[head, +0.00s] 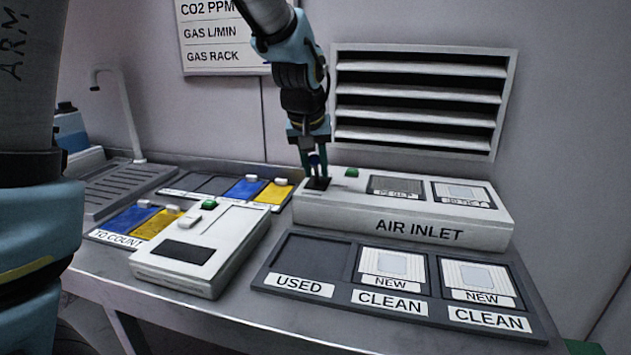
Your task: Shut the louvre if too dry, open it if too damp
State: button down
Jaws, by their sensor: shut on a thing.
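The louvre (420,103) is a white slatted vent on the back wall; dark gaps show between its slats. Below it stands the white AIR INLET box (400,222). My gripper (318,174) points down over a dark square opening (316,184) at the left end of the box top. Its fingers are shut on a small dark blue knob (314,160), mostly hidden between them. No damp or dry reading is legible here.
A green button (352,172) and two filter windows are on the box. In front is a dark tray (345,279) with an empty USED bay and two NEW filters. A white device (203,250) with a dark screen stands left, near blue and yellow cards (245,189). A sink (125,183) is far left.

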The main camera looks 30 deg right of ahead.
jog(key=shift+w+a+f+t+h+b, duration=0.2)
jog(key=shift+a+t+h+b, duration=0.2)
jog(key=shift+b, duration=0.35)
jog(key=shift+r, duration=0.1)
jog(key=c, duration=1.1)
grip_release()
jog(key=o, duration=0.3)
jog(key=shift+w+a, duration=0.15)
jog(key=shift+w, duration=0.15)
jog(key=shift+o, duration=0.2)
jog(key=shift+s, duration=0.3)
jog(key=v, duration=1)
jog(key=shift+a+r, duration=0.35)
jog(key=shift+a, duration=0.1)
jog(key=shift+w, duration=0.15)
